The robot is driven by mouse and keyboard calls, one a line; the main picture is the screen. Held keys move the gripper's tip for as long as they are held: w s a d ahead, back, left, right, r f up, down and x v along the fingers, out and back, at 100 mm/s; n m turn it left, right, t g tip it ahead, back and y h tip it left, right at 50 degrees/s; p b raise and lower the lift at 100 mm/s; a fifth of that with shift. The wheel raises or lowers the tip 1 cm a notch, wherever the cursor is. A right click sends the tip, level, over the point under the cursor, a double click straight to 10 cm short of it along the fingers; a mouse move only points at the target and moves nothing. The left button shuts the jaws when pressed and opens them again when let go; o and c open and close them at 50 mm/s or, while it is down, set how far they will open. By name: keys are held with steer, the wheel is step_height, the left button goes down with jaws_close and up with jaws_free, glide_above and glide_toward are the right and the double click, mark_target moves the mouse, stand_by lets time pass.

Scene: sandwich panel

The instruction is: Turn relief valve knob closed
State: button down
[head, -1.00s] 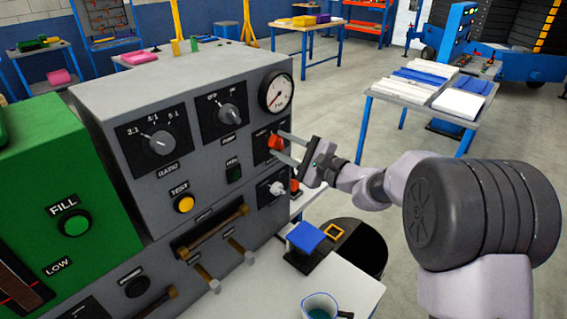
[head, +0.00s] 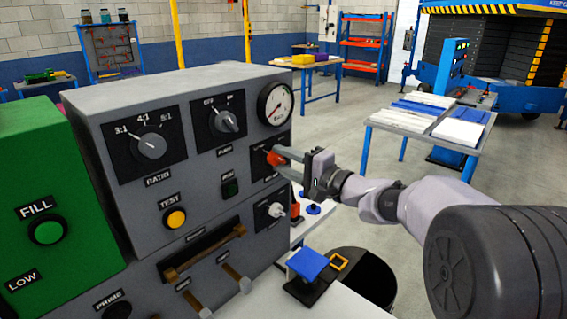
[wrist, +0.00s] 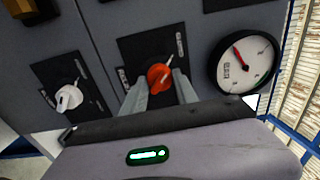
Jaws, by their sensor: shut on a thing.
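The red knob (head: 273,157) sits on a black plate on the grey panel's right side, below the pressure gauge. It also shows in the wrist view (wrist: 158,75), where its pointer tilts up and to the right; I take it for the relief valve knob, though its label is too blurred to read. My gripper (head: 279,157) reaches in from the right with its two grey fingers on either side of the knob. In the wrist view my gripper (wrist: 160,88) is shut on the knob, and the fingers hide part of its sides.
The gauge (head: 275,105) is just above, its needle toward the upper left in the wrist view (wrist: 246,64). A white knob (head: 275,211) sits below the red one. A black switch (head: 230,187) is to its left. Open floor lies to the right, before a table (head: 425,135).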

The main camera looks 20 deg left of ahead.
stand_by(0.4)
steer(key=c, duration=0.9)
jaws_free()
steer(key=shift+c, duration=0.2)
steer(key=p+v, duration=0.3)
steer(key=v, duration=1.4)
steer(key=shift+d, duration=0.2)
steer(key=shift+s, duration=0.15)
